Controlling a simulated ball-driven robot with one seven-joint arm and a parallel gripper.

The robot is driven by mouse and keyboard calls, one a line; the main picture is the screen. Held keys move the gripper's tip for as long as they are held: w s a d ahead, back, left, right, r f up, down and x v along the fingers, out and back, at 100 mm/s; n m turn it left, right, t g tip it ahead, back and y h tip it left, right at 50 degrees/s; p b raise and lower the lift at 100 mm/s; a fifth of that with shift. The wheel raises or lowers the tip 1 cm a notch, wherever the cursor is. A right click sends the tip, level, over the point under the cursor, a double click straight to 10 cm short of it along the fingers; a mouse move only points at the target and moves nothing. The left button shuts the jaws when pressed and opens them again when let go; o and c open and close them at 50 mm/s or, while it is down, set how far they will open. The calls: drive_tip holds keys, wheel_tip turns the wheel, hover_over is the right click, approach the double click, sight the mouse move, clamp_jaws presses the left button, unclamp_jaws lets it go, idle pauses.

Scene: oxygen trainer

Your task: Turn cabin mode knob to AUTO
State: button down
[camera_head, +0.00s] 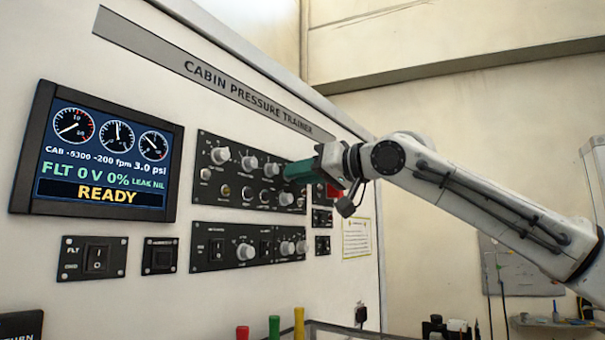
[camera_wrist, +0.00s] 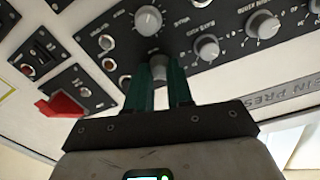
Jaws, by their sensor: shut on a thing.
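The cabin pressure trainer panel carries several grey knobs; the lettering that would name the cabin mode knob is too small to read. My gripper (camera_head: 292,172) reaches in from the right, at the right part of the upper black panel (camera_head: 222,139). In the wrist view my gripper (camera_wrist: 160,78) has its two green fingers on either side of a grey knob (camera_wrist: 154,74), shut on it. This knob's pointer and setting are hidden. In the head view the gripper covers the held knob.
Other grey knobs (camera_wrist: 206,47) are close to the fingers. A red guarded switch (camera_wrist: 62,106) sits to the left in the wrist view. The display (camera_head: 97,153) reads READY. A lower knob panel (camera_head: 217,248) lies below. Coloured handles (camera_head: 299,322) stand at the bottom.

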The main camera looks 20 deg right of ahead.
drive_tip(key=shift+r+n+p, duration=0.1)
drive_tip(key=shift+n+p, duration=0.4)
drive_tip(key=shift+p, duration=0.75)
drive_tip(key=n+p, duration=0.2)
drive_tip(key=n, duration=0.4)
drive_tip(key=n+p, duration=0.2)
drive_tip(key=n, duration=0.4)
drive_tip(key=n+p, duration=0.3)
drive_tip(key=n, duration=0.4)
drive_tip(key=shift+f+y, duration=0.25)
drive_tip(key=shift+y, duration=0.15)
drive_tip(key=shift+n, duration=0.3)
drive_tip(key=c, duration=1)
unclamp_jaws()
drive_tip(key=shift+d, duration=0.1)
drive_tip(key=b+v, duration=0.4)
drive_tip(key=v, duration=0.6)
drive_tip(key=shift+s+d, duration=0.25)
